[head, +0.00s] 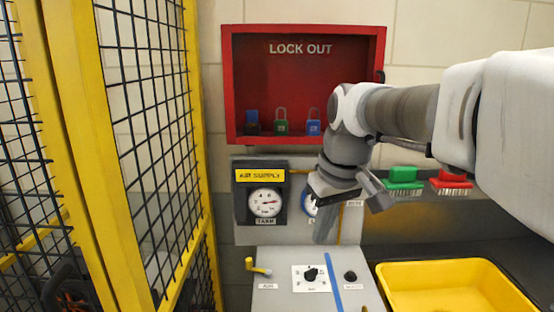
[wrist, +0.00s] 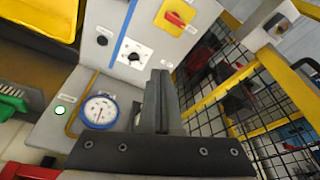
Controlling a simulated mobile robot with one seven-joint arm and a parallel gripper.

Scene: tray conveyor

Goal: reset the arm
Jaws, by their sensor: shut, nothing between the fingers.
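My arm reaches in from the right in the head view. My gripper (head: 325,238) points down in front of the grey panel, above the sloped control box (head: 275,290). It partly covers a blue-rimmed gauge behind it. In the wrist view my gripper (wrist: 162,78) has its two fingers together, with nothing between them. The blue-rimmed gauge (wrist: 98,112) shows just left of the fingers there. My fingertips appear apart from the panel, though the exact gap cannot be told.
A red lock-out box (head: 235,90) holding padlocks hangs above. The air supply gauge (head: 265,202) is left of my gripper. A yellow mesh fence (head: 195,130) stands at left. A yellow bin (head: 440,268), a green brush (head: 403,175) and a red brush (head: 450,178) are at right.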

